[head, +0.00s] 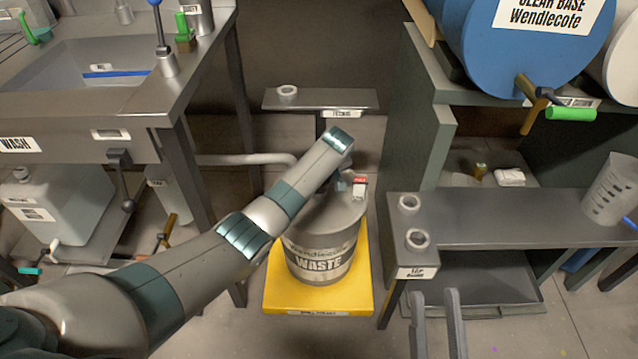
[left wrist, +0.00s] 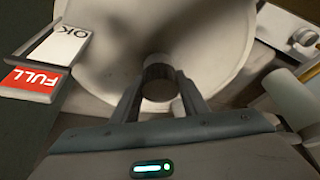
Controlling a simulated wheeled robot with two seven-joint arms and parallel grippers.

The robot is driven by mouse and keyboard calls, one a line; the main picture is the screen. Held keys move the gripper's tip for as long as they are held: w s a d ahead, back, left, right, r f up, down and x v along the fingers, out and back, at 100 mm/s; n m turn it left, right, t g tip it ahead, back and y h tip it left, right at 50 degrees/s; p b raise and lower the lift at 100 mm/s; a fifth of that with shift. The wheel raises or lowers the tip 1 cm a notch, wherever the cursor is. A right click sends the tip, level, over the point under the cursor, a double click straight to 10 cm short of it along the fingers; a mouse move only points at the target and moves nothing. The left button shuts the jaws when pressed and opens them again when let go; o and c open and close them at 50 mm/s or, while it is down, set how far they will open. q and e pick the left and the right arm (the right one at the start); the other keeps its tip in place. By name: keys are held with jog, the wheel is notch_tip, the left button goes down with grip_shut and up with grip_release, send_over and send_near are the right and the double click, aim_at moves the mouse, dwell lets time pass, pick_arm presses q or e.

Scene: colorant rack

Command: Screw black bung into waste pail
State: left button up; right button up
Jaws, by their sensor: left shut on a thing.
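The waste pail (head: 320,243) stands on a yellow base (head: 320,299) in the middle of the head view. In the left wrist view its pale lid (left wrist: 210,35) fills the upper middle. My left gripper (left wrist: 158,92) is shut on a dark round plug, the black bung (left wrist: 158,72), over the lid. Whether its lower end is seated in an opening cannot be told. In the head view my left arm hides most of that gripper and the bung. My right gripper (head: 434,322) is open and empty at the bottom, right of the pail.
A red-and-white FULL/OK tag (head: 360,187) is at the lid. A small shelf (head: 345,99) with a pale ring is behind the pail. A grey bench (head: 530,210) with two rings and a beaker (head: 611,190) is right. The wash sink (head: 75,80) is left.

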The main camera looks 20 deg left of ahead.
pick_arm(q)
jog(key=m+p, duration=0.2)
jog(key=p, duration=0.1)
jog(key=shift+r+h, duration=0.1)
jog(key=shift+h, duration=0.2)
jog(key=m+t+h+p, duration=0.1)
jog(key=m+p, duration=0.2)
jog(key=m, duration=0.1)
jog(key=shift+a, duration=0.1)
jog(key=m+h+p, duration=0.1)
jog(key=m, duration=0.1)
jog(key=shift+m, duration=0.4)
jog(key=shift+m+h, duration=0.4)
jog(key=shift+f+m+h, duration=0.2)
jog(key=shift+m+h, duration=0.1)
jog(key=shift+m, duration=0.6)
jog(key=shift+m+h+b, duration=0.4)
jog(key=shift+m+b, duration=0.05)
jog(key=shift+m, duration=0.75)
